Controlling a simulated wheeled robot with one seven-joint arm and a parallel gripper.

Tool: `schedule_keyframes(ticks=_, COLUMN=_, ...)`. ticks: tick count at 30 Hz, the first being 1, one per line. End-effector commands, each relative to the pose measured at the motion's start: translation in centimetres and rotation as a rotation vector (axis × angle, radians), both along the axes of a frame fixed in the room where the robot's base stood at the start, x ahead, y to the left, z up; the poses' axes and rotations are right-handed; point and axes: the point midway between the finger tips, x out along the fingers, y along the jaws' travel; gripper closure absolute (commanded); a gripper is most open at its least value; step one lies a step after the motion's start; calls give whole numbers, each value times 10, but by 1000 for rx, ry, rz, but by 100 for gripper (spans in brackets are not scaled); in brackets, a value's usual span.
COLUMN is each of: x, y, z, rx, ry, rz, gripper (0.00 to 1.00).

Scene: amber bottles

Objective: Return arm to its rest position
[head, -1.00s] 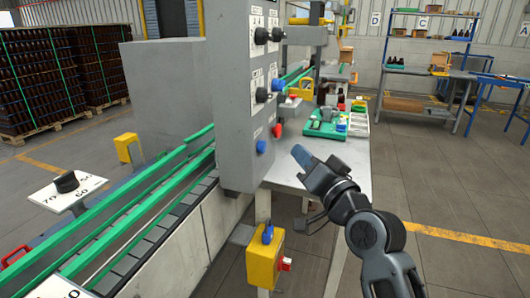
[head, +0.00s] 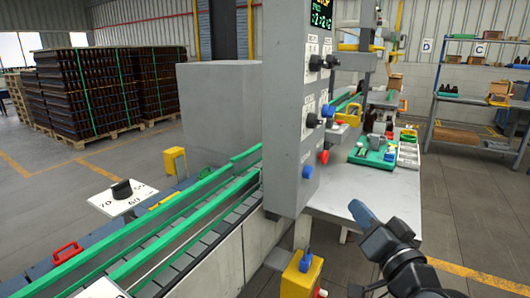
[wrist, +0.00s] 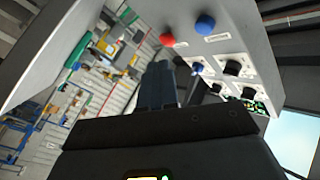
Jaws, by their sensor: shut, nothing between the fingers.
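My gripper (head: 364,214) is at the lower right of the head view, with my arm reaching up from the bottom right corner. Its blue-grey fingers are together and hold nothing. They also show in the wrist view (wrist: 158,85), pointing toward the control panel and the hall beyond. The gripper is in front of the grey control cabinet (head: 283,120) and to its right, near the front edge of the metal table (head: 345,200). I see no contact between the gripper and either of them.
The cabinet carries knobs and a red button (wrist: 167,40). A yellow switch box (head: 300,275) is below the table edge. A green-railed conveyor (head: 150,225) runs at left. A green tray (head: 372,152) lies on the table. Open floor (head: 460,220) is at right.

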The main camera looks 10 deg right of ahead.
Motion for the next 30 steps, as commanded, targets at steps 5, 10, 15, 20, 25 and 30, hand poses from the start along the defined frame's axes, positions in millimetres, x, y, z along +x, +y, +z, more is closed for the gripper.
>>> schedule_keyframes(ticks=5, x=-67, y=-6, z=-61, rx=-97, ry=69, rz=-53, gripper=100)
schedule_keyframes(ticks=10, x=-134, y=-9, z=-100, rx=-190, ry=123, rz=-87, gripper=100)
schedule_keyframes(ticks=15, x=-203, y=-9, z=-125, rx=-284, ry=171, rz=-108, gripper=100)
schedule_keyframes(ticks=20, x=-267, y=-7, z=-135, rx=-369, ry=213, rz=-114, gripper=100)
schedule_keyframes(ticks=25, x=-332, y=-2, z=-134, rx=-453, ry=255, rz=-109, gripper=100)
schedule_keyframes(ticks=30, x=-389, y=5, z=-122, rx=-532, ry=291, rz=-92, gripper=100)
